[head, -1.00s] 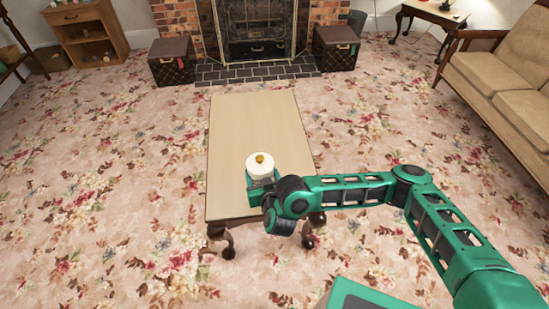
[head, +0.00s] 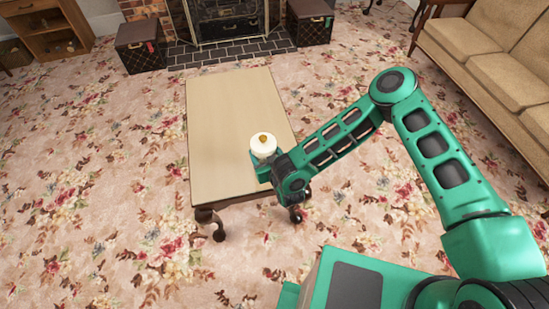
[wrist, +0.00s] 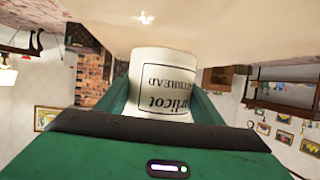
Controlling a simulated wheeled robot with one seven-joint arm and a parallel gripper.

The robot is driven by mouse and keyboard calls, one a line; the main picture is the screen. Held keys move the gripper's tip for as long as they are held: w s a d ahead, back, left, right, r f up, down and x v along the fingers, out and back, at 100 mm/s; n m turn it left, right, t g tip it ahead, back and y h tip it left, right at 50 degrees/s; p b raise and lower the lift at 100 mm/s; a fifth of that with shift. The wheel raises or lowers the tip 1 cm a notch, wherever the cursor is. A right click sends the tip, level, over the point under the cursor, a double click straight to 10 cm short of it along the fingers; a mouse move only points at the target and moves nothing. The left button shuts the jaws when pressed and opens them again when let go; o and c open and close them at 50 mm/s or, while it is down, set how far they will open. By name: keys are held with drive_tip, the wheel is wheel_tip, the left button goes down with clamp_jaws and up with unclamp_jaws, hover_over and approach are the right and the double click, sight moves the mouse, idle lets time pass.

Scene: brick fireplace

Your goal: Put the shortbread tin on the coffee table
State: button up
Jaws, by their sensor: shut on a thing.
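The shortbread tin (head: 263,147) is a white cylinder with a small golden knob on top. It is at the right side of the coffee table (head: 222,115), toward the near end, over the pale top. My gripper (head: 263,160) is shut on the tin from the near side. In the wrist view, which is upside down, the tin (wrist: 163,80) sits between the green fingers with its black-framed label facing me. Its base meets the beige tabletop (wrist: 215,25) in the picture; whether it rests on it or hovers slightly, I cannot tell.
The rest of the tabletop is bare. A sofa (head: 490,70) stands at the right. Two dark trunks (head: 140,45) flank the fireplace hearth (head: 225,53) beyond the table. A wooden cabinet (head: 50,30) is at the far left. Floral carpet around the table is clear.

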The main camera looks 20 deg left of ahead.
drive_tip(key=shift+w+d+f, duration=0.45)
drive_tip(key=shift+w+d, duration=0.1)
drive_tip(key=shift+w, duration=0.1)
drive_tip(key=shift+w+d+f, duration=0.4)
drive_tip(key=shift+w+d, duration=0.15)
drive_tip(key=shift+w, duration=0.1)
drive_tip(key=shift+f, duration=1.95)
drive_tip(key=o, duration=1.1)
drive_tip(key=v, duration=1.2)
drive_tip(key=shift+s+f, duration=0.1)
